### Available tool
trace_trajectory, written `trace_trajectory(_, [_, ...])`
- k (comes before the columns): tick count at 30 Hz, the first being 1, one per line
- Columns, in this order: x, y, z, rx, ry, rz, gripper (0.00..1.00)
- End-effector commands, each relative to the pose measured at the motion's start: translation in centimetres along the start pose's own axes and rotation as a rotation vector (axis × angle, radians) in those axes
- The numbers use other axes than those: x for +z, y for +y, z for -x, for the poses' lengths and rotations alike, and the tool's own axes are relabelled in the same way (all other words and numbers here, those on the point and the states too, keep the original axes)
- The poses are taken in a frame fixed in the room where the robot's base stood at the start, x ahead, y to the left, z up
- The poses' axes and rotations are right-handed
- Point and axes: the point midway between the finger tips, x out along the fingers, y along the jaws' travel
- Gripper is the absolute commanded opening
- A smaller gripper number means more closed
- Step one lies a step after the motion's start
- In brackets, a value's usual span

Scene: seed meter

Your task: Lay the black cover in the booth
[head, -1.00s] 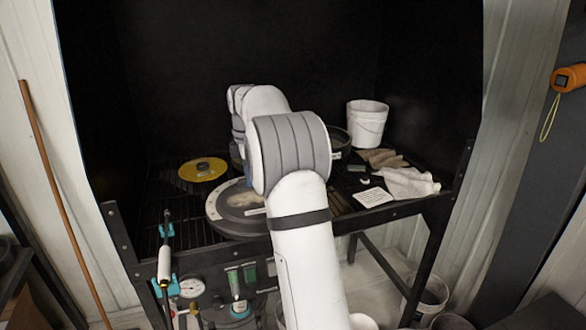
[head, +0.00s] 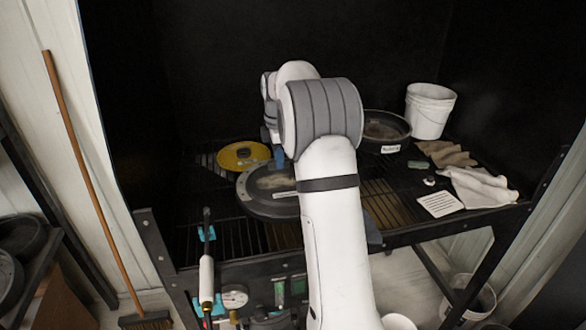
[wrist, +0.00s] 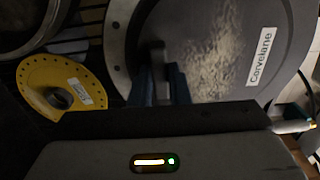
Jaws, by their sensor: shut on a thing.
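The black cover (head: 258,205) is a round dark disc with dusty beige matter across its middle and a pale label. In the wrist view the cover (wrist: 262,30) fills the upper right, its label reading "Corvelane". My gripper (wrist: 160,88) is shut on a small part of the cover near its pale, holed edge; the grip is dim. In the head view my gripper (head: 278,158) is at the cover's far side, partly hidden by my arm. The booth has black walls (head: 200,60) and a slatted floor (head: 245,235). The cover is over these slats; I cannot tell whether it touches them.
A yellow disc (head: 230,158) with a dark knob lies just behind-left of the cover. A black labelled pan (head: 398,128), white bucket (head: 430,112), cloth (head: 482,188) and card (head: 440,204) stand to the right. A wand (head: 206,270) rises at the front left.

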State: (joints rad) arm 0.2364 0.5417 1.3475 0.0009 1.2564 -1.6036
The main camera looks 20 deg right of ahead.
Motion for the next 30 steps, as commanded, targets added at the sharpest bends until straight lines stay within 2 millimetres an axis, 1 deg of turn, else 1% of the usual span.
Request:
trace_trajectory(7, [0.0,0.0,-2.0,0.0,0.0,0.001,0.0])
trace_trajectory(13, [-0.1,0.0,-4.7,0.0,0.0,0.001,0.0])
trace_trajectory(23, [-0.1,0.0,-5.2,0.002,0.0,0.002,0.0])
trace_trajectory(24, [-0.1,0.0,-5.2,0.001,0.0,0.002,0.18])
trace_trajectory(30, [-0.1,0.0,-5.2,0.001,0.0,0.002,0.34])
